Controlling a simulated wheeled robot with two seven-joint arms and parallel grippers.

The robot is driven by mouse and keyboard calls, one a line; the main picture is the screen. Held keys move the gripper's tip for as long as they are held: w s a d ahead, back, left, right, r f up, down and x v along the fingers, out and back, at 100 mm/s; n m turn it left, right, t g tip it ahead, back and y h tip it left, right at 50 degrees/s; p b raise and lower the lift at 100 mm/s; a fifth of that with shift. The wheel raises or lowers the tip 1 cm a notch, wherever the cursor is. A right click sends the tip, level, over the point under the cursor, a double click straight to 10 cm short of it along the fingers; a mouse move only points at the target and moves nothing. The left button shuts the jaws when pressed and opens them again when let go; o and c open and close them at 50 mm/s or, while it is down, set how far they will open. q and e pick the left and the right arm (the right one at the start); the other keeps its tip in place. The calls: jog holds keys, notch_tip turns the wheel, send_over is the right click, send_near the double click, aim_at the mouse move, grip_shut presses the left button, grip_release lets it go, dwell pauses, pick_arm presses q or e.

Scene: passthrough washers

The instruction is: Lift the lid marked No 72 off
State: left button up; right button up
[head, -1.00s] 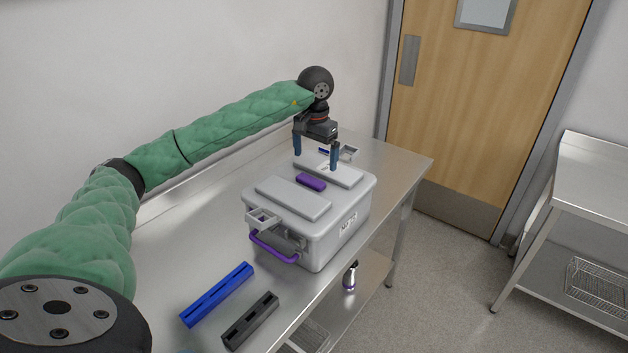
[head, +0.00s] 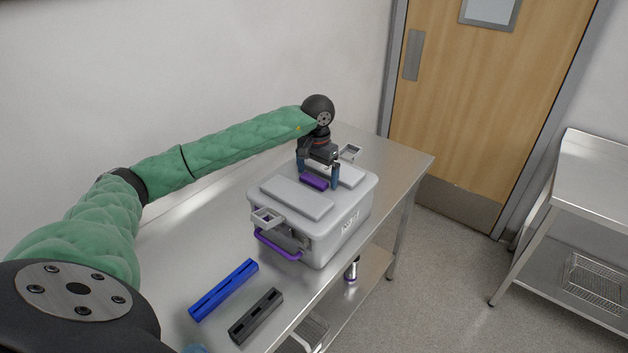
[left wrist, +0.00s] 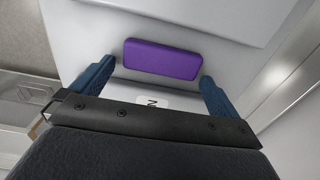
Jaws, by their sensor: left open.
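A light grey box stands on the steel table, its lid (head: 296,197) on top, with two raised panels and a purple handle (head: 314,181) between them. A label (head: 350,222) shows on its right side; I cannot read the number. My left gripper (head: 317,179) is open at the lid's purple handle, one finger on each side. In the left wrist view the purple handle (left wrist: 162,59) lies just ahead of and between the blue fingertips, with gaps at both ends. Part of a label (left wrist: 152,103) shows below it. My right gripper is not in view.
A purple bail handle (head: 279,244) and a small grey latch frame (head: 267,218) are on the box's near end. A blue slotted bar (head: 224,289) and a dark slotted bar (head: 256,316) lie in front on the table (head: 190,262). A wall runs along the left.

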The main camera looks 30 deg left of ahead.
pick_arm(q)
jog(key=shift+f, duration=0.1)
jog(key=c, duration=1.3)
jog(key=shift+c, duration=0.8)
jog(key=shift+w, duration=0.1)
